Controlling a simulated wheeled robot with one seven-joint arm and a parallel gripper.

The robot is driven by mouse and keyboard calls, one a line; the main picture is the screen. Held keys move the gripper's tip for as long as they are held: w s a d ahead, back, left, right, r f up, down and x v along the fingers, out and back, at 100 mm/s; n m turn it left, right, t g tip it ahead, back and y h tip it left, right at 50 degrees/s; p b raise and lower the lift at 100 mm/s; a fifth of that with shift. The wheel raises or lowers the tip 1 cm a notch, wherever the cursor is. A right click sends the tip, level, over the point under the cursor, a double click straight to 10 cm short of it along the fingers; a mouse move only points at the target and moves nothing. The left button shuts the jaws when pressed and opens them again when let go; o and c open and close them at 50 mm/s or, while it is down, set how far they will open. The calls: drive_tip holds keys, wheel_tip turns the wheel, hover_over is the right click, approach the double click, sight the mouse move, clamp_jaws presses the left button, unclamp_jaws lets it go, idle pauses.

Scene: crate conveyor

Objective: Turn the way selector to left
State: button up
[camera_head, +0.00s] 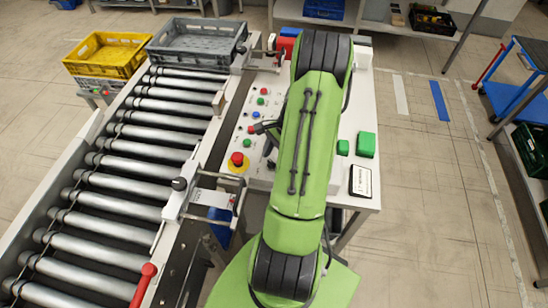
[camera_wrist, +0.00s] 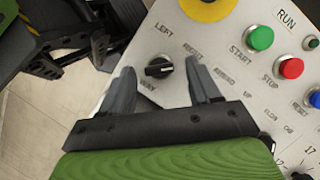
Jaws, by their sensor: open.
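The way selector (camera_wrist: 159,68) is a small black rotary knob on the light control panel, with the words LEFT and WAY printed by it. In the wrist view its grip bar lies roughly level across the picture; I cannot tell which end is the pointer. My gripper (camera_wrist: 161,64) is open, with one grey finger on each side of the knob. A gap shows between the knob and each finger, and I cannot tell how high the fingertips are above the panel. In the head view my green arm covers much of the panel, and I cannot make out the selector.
A red emergency button (camera_head: 237,158) on a yellow ring sits close by. A green START button (camera_wrist: 260,38) and a red STOP button (camera_wrist: 290,68) are right of the selector. The roller conveyor (camera_head: 130,160) runs along the left, with a grey crate (camera_head: 197,58) at its far end.

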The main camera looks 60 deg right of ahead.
drive_tip(key=c, duration=1)
drive_tip(key=shift+c, duration=0.2)
drive_tip(key=n, duration=0.1)
drive_tip(key=n+g, duration=0.1)
drive_tip(key=n, duration=0.2)
drive_tip(key=shift+w+n+g, duration=0.25)
drive_tip(key=shift+n+g, duration=0.15)
drive_tip(key=n, duration=0.2)
drive_tip(key=n+g+b, duration=0.1)
drive_tip(key=n, duration=0.1)
drive_tip(key=shift+w+n+g, duration=0.15)
drive_tip(key=shift+n+g, duration=0.15)
drive_tip(key=n, duration=0.2)
drive_tip(key=n+g+h+b, duration=0.1)
drive_tip(key=n, duration=0.1)
drive_tip(key=shift+w+a, duration=0.15)
drive_tip(key=shift+w, duration=0.05)
drive_tip(key=shift+a+n+g+h, duration=0.1)
drive_tip(key=shift+n+g+h, duration=0.2)
drive_tip(key=shift+n, duration=0.8)
drive_tip(key=shift+a+n+g+h, duration=0.1)
drive_tip(key=shift+n+g+h, duration=0.2)
drive_tip(key=shift+n, duration=0.8)
